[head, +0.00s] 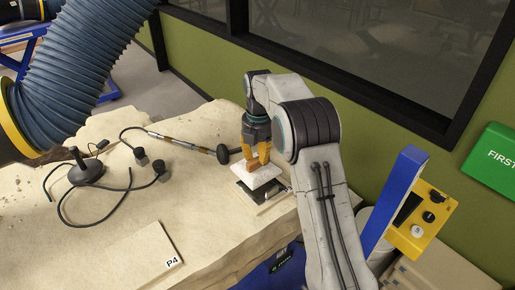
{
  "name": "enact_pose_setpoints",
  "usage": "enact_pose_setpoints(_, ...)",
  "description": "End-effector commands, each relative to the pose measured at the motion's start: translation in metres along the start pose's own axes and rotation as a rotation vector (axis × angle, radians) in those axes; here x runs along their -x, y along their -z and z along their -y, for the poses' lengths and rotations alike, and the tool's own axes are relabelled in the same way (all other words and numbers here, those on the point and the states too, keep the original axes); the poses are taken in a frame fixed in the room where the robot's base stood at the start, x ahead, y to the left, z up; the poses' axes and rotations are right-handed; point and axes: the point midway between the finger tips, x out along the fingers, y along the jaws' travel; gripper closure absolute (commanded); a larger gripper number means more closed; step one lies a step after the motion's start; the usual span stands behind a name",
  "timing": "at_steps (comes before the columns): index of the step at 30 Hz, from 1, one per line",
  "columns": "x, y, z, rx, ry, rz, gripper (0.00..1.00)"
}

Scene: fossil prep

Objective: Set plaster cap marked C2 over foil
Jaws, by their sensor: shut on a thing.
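My gripper (257,160), with yellow-orange fingers, is shut on a white slab-like plaster cap (262,182) near the right side of the stone block in the head view. The cap looks slightly tilted. No C2 mark can be read on it. A dark flat patch (270,195) shows just below the cap, partly covered by it. I cannot tell whether this patch is the foil, or whether the cap touches it.
The pale stone block (110,240) carries a pen-like tool (180,142), a dark stand with cables (86,170) and a P4 card (152,254). A ribbed blue hose (75,60) hangs at upper left. A yellow box (420,220) stands at right.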

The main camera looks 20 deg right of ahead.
Motion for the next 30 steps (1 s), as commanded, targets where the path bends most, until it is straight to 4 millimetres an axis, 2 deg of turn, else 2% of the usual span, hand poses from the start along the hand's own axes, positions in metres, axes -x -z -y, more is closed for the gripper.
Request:
enact_pose_setpoints(6,-0.019,0.0,0.001,0.0,-0.002,0.001,1.0)
enact_pose_setpoints(15,-0.036,0.001,0.002,0.0,-0.001,0.001,1.0)
enact_pose_setpoints(30,-0.043,0.001,0.002,0.0,-0.002,0.001,1.0)
